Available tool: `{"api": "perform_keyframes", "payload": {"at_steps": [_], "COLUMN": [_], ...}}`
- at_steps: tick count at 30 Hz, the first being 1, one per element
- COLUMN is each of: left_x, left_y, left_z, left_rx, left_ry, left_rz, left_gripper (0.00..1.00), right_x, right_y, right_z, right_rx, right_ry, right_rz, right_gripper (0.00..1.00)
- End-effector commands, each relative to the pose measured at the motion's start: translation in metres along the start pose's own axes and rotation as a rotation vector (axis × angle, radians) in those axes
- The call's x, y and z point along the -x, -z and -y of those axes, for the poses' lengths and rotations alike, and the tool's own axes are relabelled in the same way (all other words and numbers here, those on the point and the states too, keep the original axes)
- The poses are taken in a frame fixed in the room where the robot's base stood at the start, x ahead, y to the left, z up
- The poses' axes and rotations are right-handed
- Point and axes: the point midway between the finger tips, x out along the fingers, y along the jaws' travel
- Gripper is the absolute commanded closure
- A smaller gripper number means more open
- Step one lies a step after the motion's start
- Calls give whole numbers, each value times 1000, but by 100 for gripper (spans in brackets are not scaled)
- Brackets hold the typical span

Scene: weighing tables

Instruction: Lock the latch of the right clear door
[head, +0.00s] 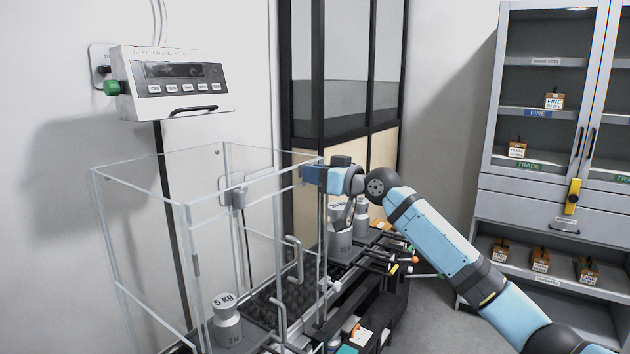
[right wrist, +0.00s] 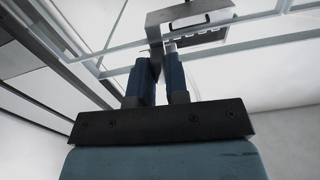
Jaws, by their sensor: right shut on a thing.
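The clear-walled weighing enclosure (head: 158,157) has pale frame edges and stands at the left in the head view. Clear door panels with bar handles (head: 295,258) face right. My right gripper (head: 311,173) is at the enclosure's upper right corner, at the top of the right clear door. In the right wrist view its two blue fingers (right wrist: 161,62) are shut on a narrow grey piece, which looks like the latch (right wrist: 154,34). In the head view the gripper hides that piece. My left gripper is out of view.
A 5 kg weight (head: 227,322) stands inside the enclosure at lower left. More metal weights (head: 340,243) stand behind the door panels on a dark bench. A display box (head: 172,80) hangs on the wall. A grey cabinet (head: 516,197) stands right; floor before it is clear.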

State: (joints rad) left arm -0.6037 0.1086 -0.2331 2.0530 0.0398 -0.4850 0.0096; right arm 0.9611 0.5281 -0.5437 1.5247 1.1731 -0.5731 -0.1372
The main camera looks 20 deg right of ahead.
Motion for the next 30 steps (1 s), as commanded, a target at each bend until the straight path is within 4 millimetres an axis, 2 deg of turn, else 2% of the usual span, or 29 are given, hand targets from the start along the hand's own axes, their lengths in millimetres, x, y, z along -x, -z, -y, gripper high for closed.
{"api": "perform_keyframes", "payload": {"at_steps": [9,23,24,26,27,30], "left_x": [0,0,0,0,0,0], "left_y": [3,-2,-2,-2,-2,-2], "left_z": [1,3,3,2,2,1], "left_rx": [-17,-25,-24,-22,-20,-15], "left_ry": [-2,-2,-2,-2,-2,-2], "left_rz": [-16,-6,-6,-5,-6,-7], "left_gripper": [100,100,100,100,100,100], "right_x": [0,0,0,0,0,0], "right_y": [0,0,0,0,0,0], "right_z": [0,0,0,0,0,0], "right_rx": [89,101,101,101,100,100], "right_ry": [0,0,0,0,0,0], "right_rz": [1,0,1,0,0,0], "right_gripper": [100,100,78,64,60,60]}}
